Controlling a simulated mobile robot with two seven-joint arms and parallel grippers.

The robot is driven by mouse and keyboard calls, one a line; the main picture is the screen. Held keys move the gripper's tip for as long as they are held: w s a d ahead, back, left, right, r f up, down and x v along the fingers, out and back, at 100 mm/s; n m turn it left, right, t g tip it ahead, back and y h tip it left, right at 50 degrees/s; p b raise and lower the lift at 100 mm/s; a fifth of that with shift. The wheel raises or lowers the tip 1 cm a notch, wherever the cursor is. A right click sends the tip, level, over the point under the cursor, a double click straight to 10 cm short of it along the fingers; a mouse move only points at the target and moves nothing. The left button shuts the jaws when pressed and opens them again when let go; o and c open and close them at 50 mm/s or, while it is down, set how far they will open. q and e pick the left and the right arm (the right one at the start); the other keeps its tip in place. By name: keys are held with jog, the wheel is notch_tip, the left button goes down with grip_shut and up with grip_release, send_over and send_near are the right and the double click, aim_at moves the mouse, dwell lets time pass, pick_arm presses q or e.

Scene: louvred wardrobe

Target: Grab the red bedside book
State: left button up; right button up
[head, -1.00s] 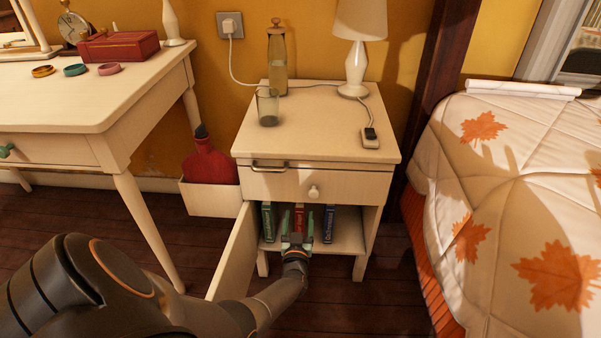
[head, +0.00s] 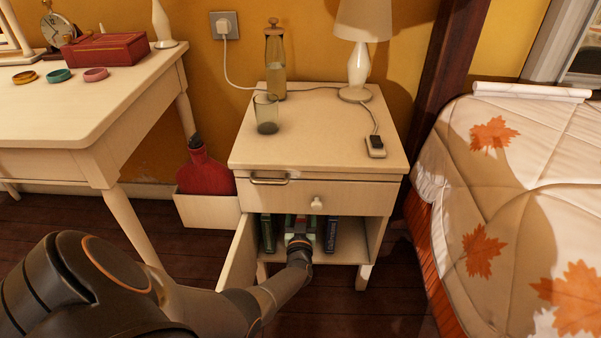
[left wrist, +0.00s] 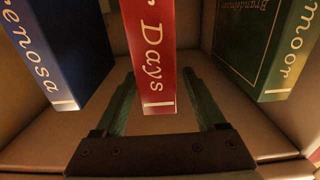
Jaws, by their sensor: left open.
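The red book (left wrist: 150,50) stands upright in the open lower compartment of the bedside cabinet (head: 345,240), its spine lettered "Days". In the left wrist view it stands between the two open fingers of my left gripper (left wrist: 162,95), with a visible gap on each side. In the head view my left gripper (head: 299,238) reaches into the compartment and hides most of the red book. A blue book (left wrist: 60,50) and a green book (left wrist: 265,45) stand on either side of it, outside the fingers. My right gripper is not in view.
The cabinet door (head: 238,255) stands open on the left, close to my left arm. A drawer front (head: 330,196) sits above the compartment. A glass (head: 266,114), a bottle (head: 275,65) and a lamp (head: 357,65) stand on top. The bed (head: 510,200) is to the right.

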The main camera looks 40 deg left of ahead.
pick_arm(q)
jog(key=shift+w+a, duration=0.2)
jog(key=shift+c, duration=0.2)
grip_shut()
dwell(0.4)
jog(key=shift+r, duration=0.1)
dwell(0.7)
